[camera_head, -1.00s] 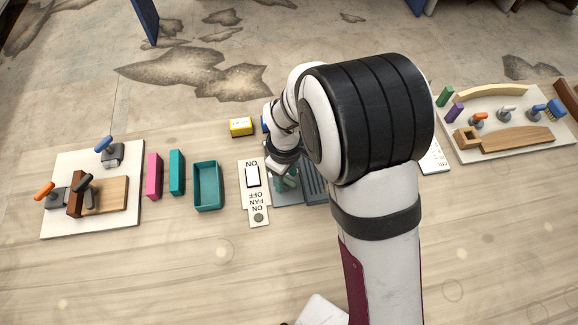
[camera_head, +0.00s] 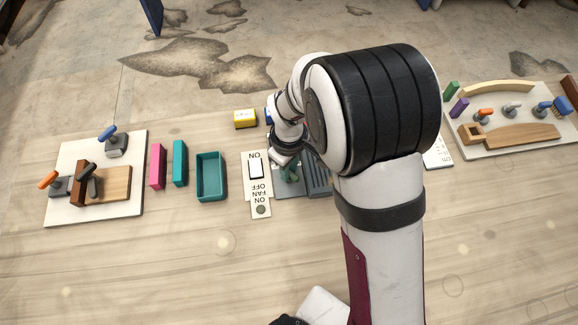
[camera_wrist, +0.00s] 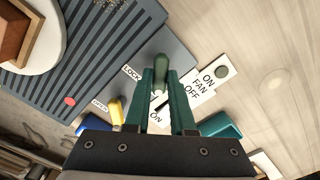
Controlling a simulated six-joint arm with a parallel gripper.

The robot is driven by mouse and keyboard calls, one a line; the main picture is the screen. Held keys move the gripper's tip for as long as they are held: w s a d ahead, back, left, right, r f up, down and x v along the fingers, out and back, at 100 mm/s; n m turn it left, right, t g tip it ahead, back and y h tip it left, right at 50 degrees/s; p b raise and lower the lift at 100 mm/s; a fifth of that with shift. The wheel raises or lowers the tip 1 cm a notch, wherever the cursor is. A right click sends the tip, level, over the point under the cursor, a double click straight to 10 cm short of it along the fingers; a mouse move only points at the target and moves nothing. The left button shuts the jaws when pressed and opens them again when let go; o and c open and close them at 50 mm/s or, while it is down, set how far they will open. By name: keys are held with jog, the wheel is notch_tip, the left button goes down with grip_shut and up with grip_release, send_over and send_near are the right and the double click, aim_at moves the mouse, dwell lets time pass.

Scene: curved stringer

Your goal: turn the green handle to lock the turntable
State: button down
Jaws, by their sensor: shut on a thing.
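The green handle (camera_wrist: 161,68) shows in the wrist view between the tips of my gripper's teal fingers (camera_wrist: 161,82). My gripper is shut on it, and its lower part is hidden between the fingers. The handle is over a grey base plate (camera_wrist: 120,48) with a LOCK label beside it. Part of a white disc (camera_wrist: 45,58), likely the turntable, carries a wooden block at the upper left. In the head view my arm hides most of the base plate (camera_head: 318,178).
A FAN switch panel (camera_head: 257,180) lies just left of the base plate. Left of it are a teal tray (camera_head: 200,190), teal and pink blocks and a white clamp board (camera_head: 125,208). A yellow box (camera_head: 245,119) stands behind. Another tool board (camera_head: 490,150) is at the right.

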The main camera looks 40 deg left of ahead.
jog(key=m, duration=0.8)
jog(key=shift+m, duration=0.4)
jog(key=m, duration=0.4)
jog(key=shift+m, duration=2.1)
jog(key=c, duration=0.8)
grip_release()
jog(key=shift+o, duration=0.2)
jog(key=shift+r, duration=0.1)
